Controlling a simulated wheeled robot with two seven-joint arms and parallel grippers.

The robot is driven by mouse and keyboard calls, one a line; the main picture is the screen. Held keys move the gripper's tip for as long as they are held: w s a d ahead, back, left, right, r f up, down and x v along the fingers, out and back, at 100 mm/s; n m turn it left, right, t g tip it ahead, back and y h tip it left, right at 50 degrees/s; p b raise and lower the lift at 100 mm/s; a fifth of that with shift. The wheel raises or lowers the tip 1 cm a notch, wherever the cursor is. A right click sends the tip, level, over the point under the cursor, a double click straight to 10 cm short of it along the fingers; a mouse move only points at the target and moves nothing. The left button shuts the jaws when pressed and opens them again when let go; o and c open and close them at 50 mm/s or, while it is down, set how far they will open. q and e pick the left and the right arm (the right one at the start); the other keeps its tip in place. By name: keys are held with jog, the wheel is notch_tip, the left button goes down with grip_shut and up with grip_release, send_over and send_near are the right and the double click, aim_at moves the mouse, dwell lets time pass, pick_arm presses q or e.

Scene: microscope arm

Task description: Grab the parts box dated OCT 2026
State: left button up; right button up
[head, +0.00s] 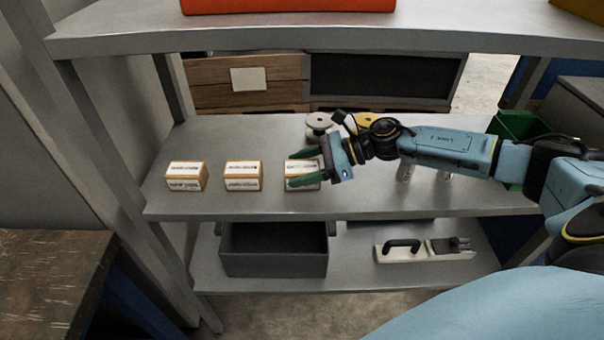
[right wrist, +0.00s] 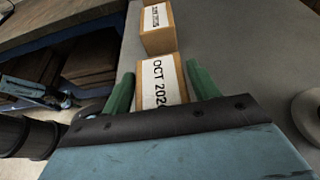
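Three small tan boxes with white labels stand in a row on the middle shelf: the left box (head: 186,176), the middle box (head: 242,175) and the right box (head: 297,170). In the right wrist view the label of the box (right wrist: 160,82) between my fingers reads "OCT 202", its last digit partly hidden. My right gripper (head: 302,168) is open, with one green finger on each side of this right box; narrow gaps show beside it in the right wrist view (right wrist: 161,92). The labels of the other boxes are too small to read. My left gripper is not in view.
The upper shelf (head: 330,38) overhangs the boxes. A grey metal spool-like item (head: 318,122) stands behind the right box. A green bin (head: 515,128) is at the right end. A dark grey bin (head: 272,262) sits on the lower shelf. The shelf between boxes is clear.

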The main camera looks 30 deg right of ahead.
jog(key=c, duration=0.9)
jog(key=shift+r, duration=0.1)
